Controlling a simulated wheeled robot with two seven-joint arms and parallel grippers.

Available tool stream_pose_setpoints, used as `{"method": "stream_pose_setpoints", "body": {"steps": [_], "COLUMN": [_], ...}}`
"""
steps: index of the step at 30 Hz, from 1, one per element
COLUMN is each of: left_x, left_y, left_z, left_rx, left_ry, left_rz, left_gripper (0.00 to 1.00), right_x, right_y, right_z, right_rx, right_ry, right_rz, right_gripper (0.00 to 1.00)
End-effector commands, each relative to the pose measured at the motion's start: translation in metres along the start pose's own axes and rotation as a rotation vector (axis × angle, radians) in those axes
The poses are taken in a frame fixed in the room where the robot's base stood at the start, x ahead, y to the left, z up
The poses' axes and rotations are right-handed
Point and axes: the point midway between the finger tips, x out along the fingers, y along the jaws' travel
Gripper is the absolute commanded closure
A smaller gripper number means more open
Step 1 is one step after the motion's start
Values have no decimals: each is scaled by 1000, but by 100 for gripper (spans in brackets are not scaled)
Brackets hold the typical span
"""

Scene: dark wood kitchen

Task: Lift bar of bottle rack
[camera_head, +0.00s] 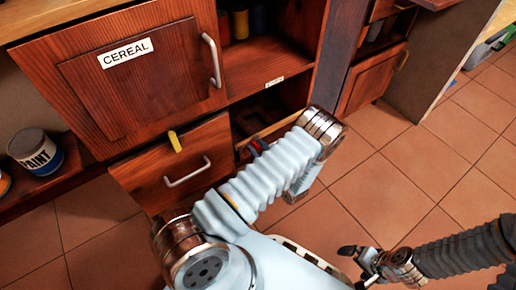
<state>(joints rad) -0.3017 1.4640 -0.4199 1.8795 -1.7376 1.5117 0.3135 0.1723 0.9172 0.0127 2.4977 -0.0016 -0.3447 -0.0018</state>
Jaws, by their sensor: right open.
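No bottle rack can be clearly made out. A pale wooden bar or edge (275,130) crosses the low cabinet opening, with dark, red and blue shapes beside it; I cannot tell if it belongs to the rack. My left arm stretches across the middle in front of this opening and hides part of it. My left gripper cannot be made out behind the arm. My right gripper (357,266) is at the lower right, open and empty over the tiled floor, well away from the cabinet.
A cabinet door labelled CEREAL (140,85) stands at the upper left. Below it a drawer front (178,165) with a metal handle juts out. A paint can (35,152) sits on a low shelf at the left. The tiled floor at the right (420,180) is clear.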

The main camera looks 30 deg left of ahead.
Motion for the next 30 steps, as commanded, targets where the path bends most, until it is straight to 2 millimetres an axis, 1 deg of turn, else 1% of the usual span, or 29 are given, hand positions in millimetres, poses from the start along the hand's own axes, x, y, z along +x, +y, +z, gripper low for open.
{"method": "stream_pose_setpoints", "body": {"steps": [1,6,7,16,20,23,26,30], "left_x": [0,0,0,-1,-1,-1,-1,-1], "left_y": [0,0,0,0,-1,-4,-8,-17], "left_z": [0,0,0,0,6,16,31,58], "left_rx": [0,0,0,1,14,41,88,180], "left_ry": [0,0,0,0,0,0,0,0], "left_rz": [0,0,0,0,-1,-2,-3,-3], "left_gripper": [72,98,100,100,100,100,100,100], "right_x": [0,0,0,0,-4,-11,-21,-38], "right_y": [0,0,0,0,-2,-4,-7,-12], "right_z": [0,0,0,0,0,0,0,-1], "right_rx": [0,0,0,0,0,0,0,1], "right_ry": [0,0,0,0,-1,-2,-2,4], "right_rz": [0,0,0,0,0,0,1,5], "right_gripper": [0,0,0,0,0,0,0,0]}}
